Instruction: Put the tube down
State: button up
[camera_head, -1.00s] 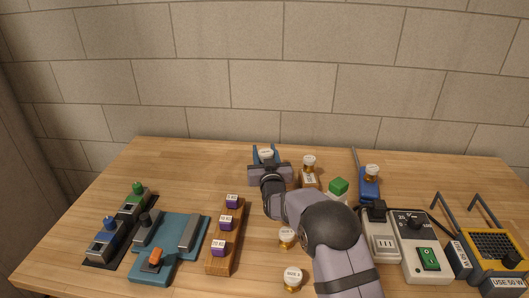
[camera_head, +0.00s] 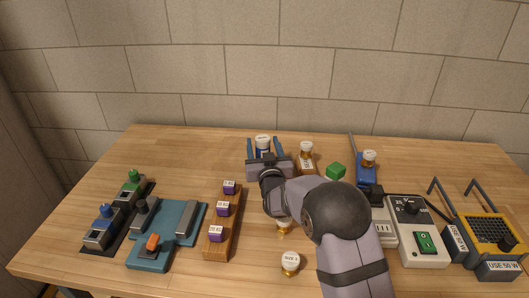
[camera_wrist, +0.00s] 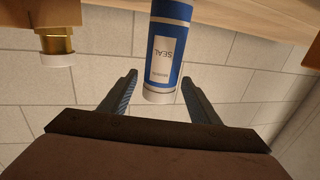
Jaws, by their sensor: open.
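The tube (camera_head: 262,150) is blue with a white cap and stands upright at the back of the wooden table. My gripper (camera_head: 264,148) is open, with one blue finger on each side of the tube. In the wrist view my gripper (camera_wrist: 158,79) shows a gap between each finger and the tube. The tube's foot is hidden behind my gripper in the head view and cut off at the top of the wrist view.
A wooden rack (camera_head: 224,232) with purple-sided blocks is front left. The table left of the tube is clear.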

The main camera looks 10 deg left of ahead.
jog(key=shift+v, duration=1.55)
